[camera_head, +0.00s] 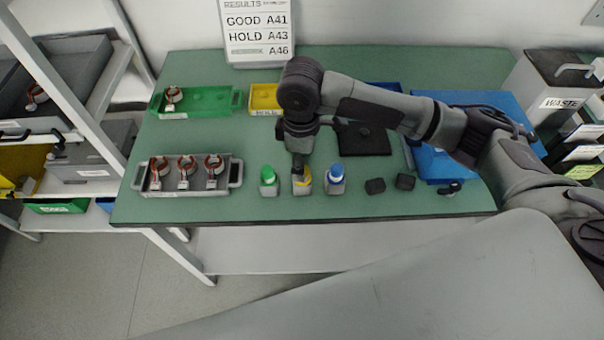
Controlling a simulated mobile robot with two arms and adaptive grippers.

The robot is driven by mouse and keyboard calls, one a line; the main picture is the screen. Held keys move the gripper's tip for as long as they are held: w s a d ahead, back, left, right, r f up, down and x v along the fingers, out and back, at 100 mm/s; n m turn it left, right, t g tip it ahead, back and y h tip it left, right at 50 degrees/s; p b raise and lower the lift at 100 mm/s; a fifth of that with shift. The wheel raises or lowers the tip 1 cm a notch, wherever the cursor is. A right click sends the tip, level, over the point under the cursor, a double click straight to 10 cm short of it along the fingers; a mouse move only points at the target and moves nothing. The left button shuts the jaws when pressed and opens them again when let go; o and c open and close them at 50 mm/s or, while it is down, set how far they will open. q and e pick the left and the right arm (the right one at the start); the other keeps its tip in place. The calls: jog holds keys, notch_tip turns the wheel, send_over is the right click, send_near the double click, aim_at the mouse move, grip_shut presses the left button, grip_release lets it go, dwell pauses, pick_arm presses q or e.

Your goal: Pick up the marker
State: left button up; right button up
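Three small grey holders or bottles stand in a row on the green table (240,225). One has a green top (268,173), one a yellow top (303,183) and one a blue top (336,172); these are the likeliest marker shapes, but I cannot tell which is the marker. My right gripper (299,172) reaches in from the right and points down at the yellow-topped one, touching or just above it. The gripper hides part of that top, and its fingers are too small to read. My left gripper is out of view.
A grey tray (235,172) with three copper-wound stators stands left. Behind are a green tray (210,101) with one stator and a yellow tray (262,98). Two dark blocks (390,184) lie right, before a blue mat or case (430,165). A waste bin (545,85) stands far right.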

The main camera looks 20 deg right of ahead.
jog(key=shift+d+f, duration=0.1)
jog(key=shift+f, duration=1.75)
grip_shut()
jog(key=shift+r, duration=0.1)
